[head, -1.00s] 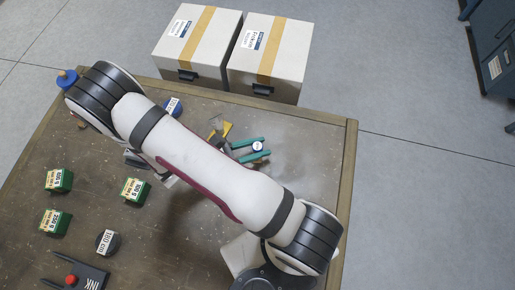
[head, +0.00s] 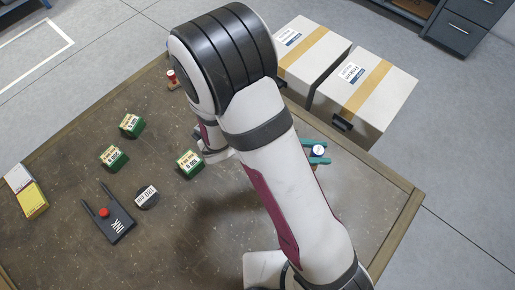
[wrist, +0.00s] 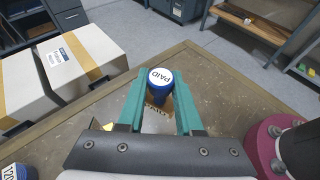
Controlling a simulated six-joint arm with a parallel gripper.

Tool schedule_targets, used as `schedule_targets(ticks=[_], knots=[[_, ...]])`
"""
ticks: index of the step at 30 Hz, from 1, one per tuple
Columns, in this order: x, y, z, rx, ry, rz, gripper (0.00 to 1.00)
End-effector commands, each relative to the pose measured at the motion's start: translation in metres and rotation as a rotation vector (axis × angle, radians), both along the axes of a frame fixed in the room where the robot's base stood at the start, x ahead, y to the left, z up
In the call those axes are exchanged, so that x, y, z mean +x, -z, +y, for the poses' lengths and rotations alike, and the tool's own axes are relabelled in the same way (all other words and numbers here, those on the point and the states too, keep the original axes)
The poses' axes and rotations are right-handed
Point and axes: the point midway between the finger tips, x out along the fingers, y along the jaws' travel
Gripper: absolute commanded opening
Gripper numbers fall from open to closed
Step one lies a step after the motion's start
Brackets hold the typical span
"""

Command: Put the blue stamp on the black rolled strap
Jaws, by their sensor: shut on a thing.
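The blue stamp (wrist: 160,86) has a white top reading PAID and stands between the teal fingers of my gripper (wrist: 158,98) in the wrist view. The gripper is shut on it. In the head view my gripper (head: 316,153) shows to the right of my arm, with the stamp's white and blue top (head: 318,151) between its fingers. I cannot tell how high the stamp is above the table. The black rolled strap (head: 147,197) lies on the left part of the table with a white label on top, well away from the gripper. Its top looks clear.
Several green labelled boxes (head: 189,164) stand near the strap. A black holder (head: 110,222) with a red knob lies beside it. A red-topped stamp (head: 172,77) is farther back. Two cartons (head: 365,95) stand beyond the table.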

Motion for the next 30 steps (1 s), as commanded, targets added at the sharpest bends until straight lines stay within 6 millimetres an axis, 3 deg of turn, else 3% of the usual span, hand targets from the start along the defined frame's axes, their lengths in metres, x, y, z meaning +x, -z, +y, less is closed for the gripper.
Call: schedule_targets(ticks=[5,11,15,18,21,25,30], knots=[[0.041,-0.008,0.057,0.009,-0.382,-0.009,0.00],[0.067,-0.019,0.157,0.013,-0.880,-0.010,0.00],[0.059,-0.027,0.234,0.008,-1.217,-0.007,0.00],[0.045,-0.031,0.278,0.002,-1.407,-0.004,0.00],[0.031,-0.034,0.306,-0.004,-1.533,-0.001,0.00],[0.020,-0.033,0.326,-0.008,-1.605,0.002,0.00],[-0.004,-0.004,0.369,-0.010,-1.615,0.003,0.00]])
